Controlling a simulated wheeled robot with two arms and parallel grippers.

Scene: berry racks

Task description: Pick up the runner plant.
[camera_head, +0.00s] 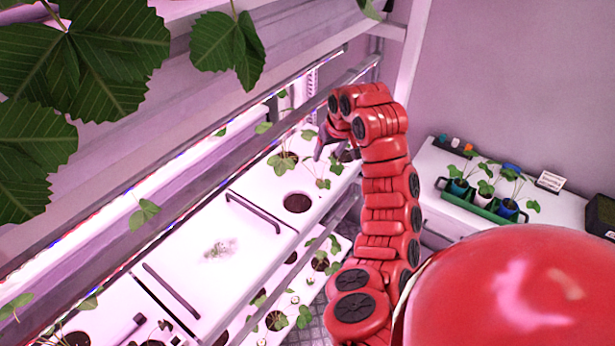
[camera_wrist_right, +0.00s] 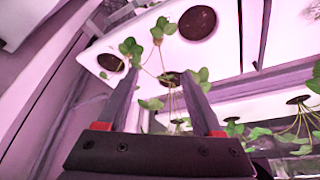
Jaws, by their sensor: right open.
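A small leafy plant with thin stems (camera_head: 322,183) trails over the white rack panel just below my right gripper (camera_head: 322,145). I cannot tell for sure that it is the runner plant. In the right wrist view, green leaves on thin stems (camera_wrist_right: 129,49) show beyond and between the two fingertips of my right gripper (camera_wrist_right: 160,80). These fingers are apart and nothing is clearly held. Another plant (camera_head: 283,162) sits in a planting hole just left of the gripper. My left gripper is not in view.
An empty dark hole (camera_head: 298,203) and a white lid with two handles (camera_head: 190,262) lie along the rack. A rail runs above the panel. Large leaves (camera_head: 110,70) hang at upper left. A green tray (camera_head: 465,205) with potted plants stands on a white table at right.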

